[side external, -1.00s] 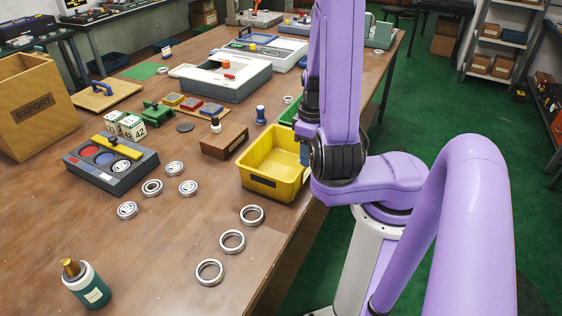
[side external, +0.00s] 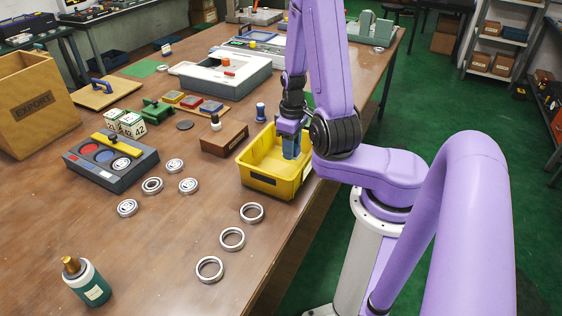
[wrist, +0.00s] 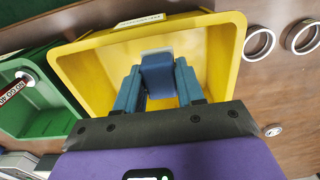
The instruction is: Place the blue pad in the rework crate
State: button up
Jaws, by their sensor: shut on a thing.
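My gripper (side external: 290,148) points down into the yellow crate (side external: 252,180) near its right end. In the wrist view my gripper (wrist: 157,88) is shut on a blue pad (wrist: 157,65), a blue-grey block between the two teal fingers. The yellow crate (wrist: 222,50) surrounds the fingers on several sides there. The pad is over or inside the crate's opening; whether it touches the floor cannot be told. The crate's label is too small to read.
A green crate (wrist: 45,115) stands beside the yellow crate. Several metal rings (side external: 232,239) lie on the table in front. A brown block (side external: 225,139) stands left of the yellow crate, and a wooden tray (side external: 190,106) of coloured pads lies farther back.

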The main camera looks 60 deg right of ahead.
send_over(281, 170)
notch_tip(281, 170, down, 6)
jog(key=shift+r, duration=0.15)
jog(key=shift+f, duration=1.55)
jog(key=shift+f, duration=0.15)
jog(key=o, duration=1.1)
